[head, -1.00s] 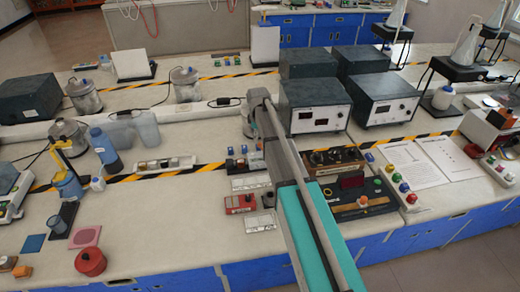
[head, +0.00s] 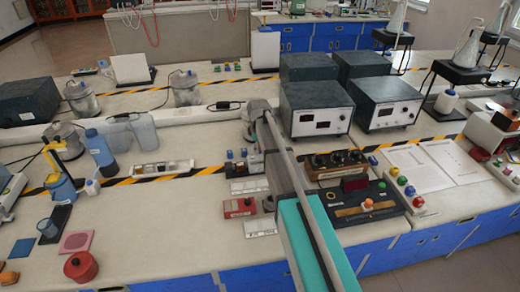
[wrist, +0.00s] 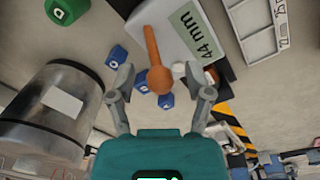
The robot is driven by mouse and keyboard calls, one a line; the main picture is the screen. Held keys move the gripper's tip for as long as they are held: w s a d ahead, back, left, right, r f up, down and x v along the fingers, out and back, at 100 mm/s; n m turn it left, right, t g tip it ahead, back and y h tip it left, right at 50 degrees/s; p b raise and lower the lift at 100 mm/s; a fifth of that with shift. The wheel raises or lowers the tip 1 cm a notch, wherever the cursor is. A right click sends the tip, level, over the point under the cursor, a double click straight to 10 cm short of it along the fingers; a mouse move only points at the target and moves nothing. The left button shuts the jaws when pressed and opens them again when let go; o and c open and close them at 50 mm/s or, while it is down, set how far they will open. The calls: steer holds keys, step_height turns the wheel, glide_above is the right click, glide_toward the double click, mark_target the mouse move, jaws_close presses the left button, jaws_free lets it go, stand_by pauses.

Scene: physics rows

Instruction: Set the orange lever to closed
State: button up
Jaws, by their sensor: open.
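The orange lever (wrist: 151,45) shows in the wrist view as a slim arm with a round knob at its near end. It runs from a pale box with a "44 mm" label (wrist: 196,31) toward my gripper. My gripper (wrist: 159,78) is open, with one finger on each side of the knob. I see gaps on both sides; whether the knob lies at fingertip depth I cannot tell. In the head view my arm reaches out over the bench, and I cannot make out the lever or the fingertips there.
In the wrist view, several blue lettered cubes (wrist: 117,55) lie near the fingers, and a metal canister (wrist: 55,115) stands at left. In the head view, grey instrument boxes (head: 315,115) stand right of my arm, and a black control panel (head: 360,205) lies nearer.

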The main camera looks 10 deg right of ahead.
jaws_close()
steer(key=shift+d, duration=0.1)
